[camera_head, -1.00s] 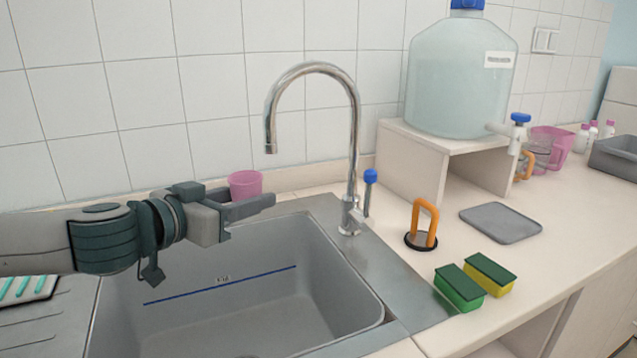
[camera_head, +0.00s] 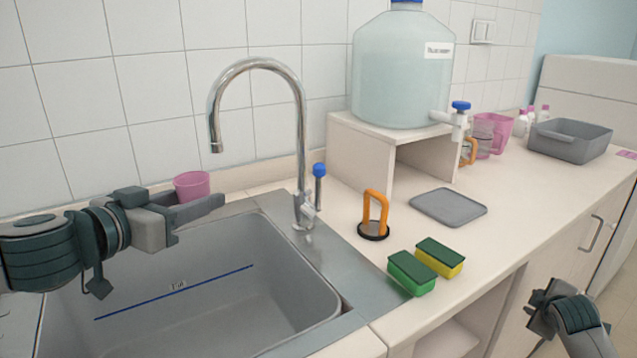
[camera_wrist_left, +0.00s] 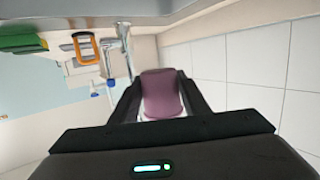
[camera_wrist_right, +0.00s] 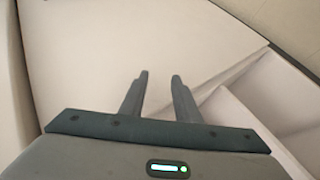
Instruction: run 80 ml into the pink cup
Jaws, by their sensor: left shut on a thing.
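The pink cup (camera_head: 192,185) is upright at the back left of the sink. My left gripper (camera_head: 207,203) is shut on it from the left; in the left wrist view the cup (camera_wrist_left: 162,95) sits between the two fingers (camera_wrist_left: 160,92). A large clear carboy (camera_head: 402,72) of liquid stands on a white stand (camera_head: 352,150), with a white spigot and blue handle (camera_head: 459,118) at its lower right. My right gripper (camera_head: 540,325) is low at the right, in front of the counter; the right wrist view shows its fingers (camera_wrist_right: 159,78) apart and empty.
The sink (camera_head: 215,285) has a curved tap (camera_head: 301,130). On the counter are an orange-handled object (camera_head: 375,215), green and yellow sponges (camera_head: 425,268), a grey mat (camera_head: 448,207), a pink jug (camera_head: 495,135) and a grey bin (camera_head: 570,140).

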